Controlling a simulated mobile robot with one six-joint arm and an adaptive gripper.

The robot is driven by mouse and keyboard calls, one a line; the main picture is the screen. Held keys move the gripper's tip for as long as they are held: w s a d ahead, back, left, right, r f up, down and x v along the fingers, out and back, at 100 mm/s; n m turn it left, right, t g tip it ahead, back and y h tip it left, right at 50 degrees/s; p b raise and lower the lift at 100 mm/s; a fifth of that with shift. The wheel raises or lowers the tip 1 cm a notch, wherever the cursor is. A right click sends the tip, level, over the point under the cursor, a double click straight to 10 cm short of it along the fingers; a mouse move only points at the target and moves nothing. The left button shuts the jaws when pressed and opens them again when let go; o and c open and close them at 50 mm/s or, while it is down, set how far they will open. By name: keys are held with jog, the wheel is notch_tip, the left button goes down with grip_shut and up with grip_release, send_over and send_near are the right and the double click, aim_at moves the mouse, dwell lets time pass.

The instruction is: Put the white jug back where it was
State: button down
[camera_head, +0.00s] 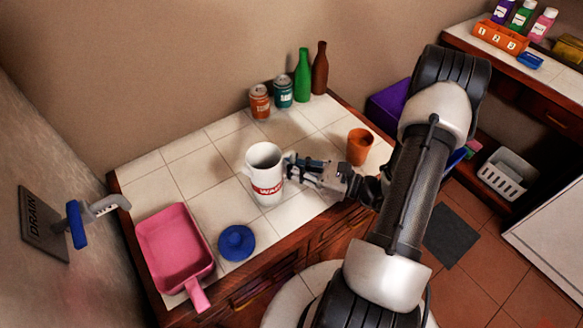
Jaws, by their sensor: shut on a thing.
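The white jug (264,165), with a red label on its side, is upright at the middle of the white-tiled counter (188,172). Its dark open top faces up. My gripper (289,168) reaches in from the right and is shut on the jug's right side. The handle is not clearly seen where the gripper holds. I cannot tell whether the jug's base touches the tiles or is slightly above them.
An orange cup (359,146) stands right of my gripper. A blue round lid (236,243) and a pink pan (174,247) lie at front left. Cans (259,101) and bottles (303,76) line the back. A wall lever (92,209) juts out at left. Tiles left of the jug are clear.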

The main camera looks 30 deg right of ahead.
jog(key=shift+r, duration=0.1)
jog(key=shift+f, duration=0.2)
jog(key=c, duration=1.6)
grip_release()
jog(key=shift+c, duration=0.2)
jog(key=shift+r, duration=0.1)
jog(key=shift+s+r, duration=0.1)
jog(key=shift+r, duration=0.05)
jog(key=p+v, duration=0.2)
jog(key=v, duration=1)
